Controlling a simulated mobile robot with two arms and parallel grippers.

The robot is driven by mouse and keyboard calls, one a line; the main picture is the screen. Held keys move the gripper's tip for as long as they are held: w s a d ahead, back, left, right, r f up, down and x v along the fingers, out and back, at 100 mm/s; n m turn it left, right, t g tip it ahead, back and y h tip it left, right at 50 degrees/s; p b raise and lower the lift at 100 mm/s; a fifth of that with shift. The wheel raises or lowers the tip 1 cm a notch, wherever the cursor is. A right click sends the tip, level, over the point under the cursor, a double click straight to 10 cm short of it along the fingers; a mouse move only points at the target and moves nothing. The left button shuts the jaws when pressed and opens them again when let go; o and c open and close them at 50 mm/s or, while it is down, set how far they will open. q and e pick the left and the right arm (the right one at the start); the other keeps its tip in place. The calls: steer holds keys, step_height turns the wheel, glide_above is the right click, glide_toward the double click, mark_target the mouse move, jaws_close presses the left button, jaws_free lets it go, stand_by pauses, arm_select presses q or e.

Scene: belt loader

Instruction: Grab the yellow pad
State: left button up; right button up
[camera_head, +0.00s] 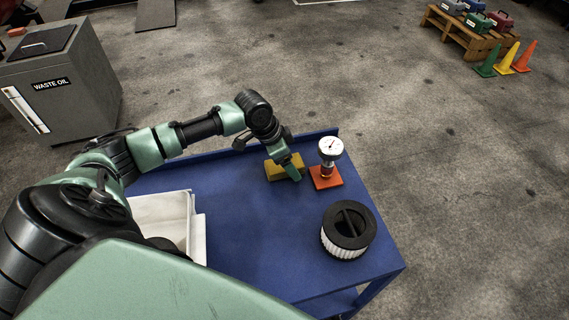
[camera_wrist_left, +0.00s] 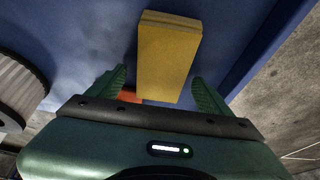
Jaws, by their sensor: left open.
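The yellow pad (camera_head: 273,172) lies on the blue cart top (camera_head: 245,215) near its far edge, partly covered by my left gripper in the head view. In the left wrist view the yellow pad (camera_wrist_left: 168,58) stretches away from me, its near end between my two green fingers. My left gripper (camera_head: 294,164) is open, and it also shows in the wrist view (camera_wrist_left: 160,88). My right gripper is not in view.
An orange-red block (camera_head: 326,178) with a dial gauge (camera_head: 330,149) stands just right of the pad. A black-and-white round filter (camera_head: 347,230) sits nearer the front right. A white bin (camera_head: 160,212) stands at the cart's left. The cart's middle is clear.

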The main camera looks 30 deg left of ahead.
arm_select(q)
steer(key=shift+f, duration=0.15)
steer(key=shift+f, duration=0.1)
steer(key=c, duration=1.5)
steer(key=shift+o, duration=0.2)
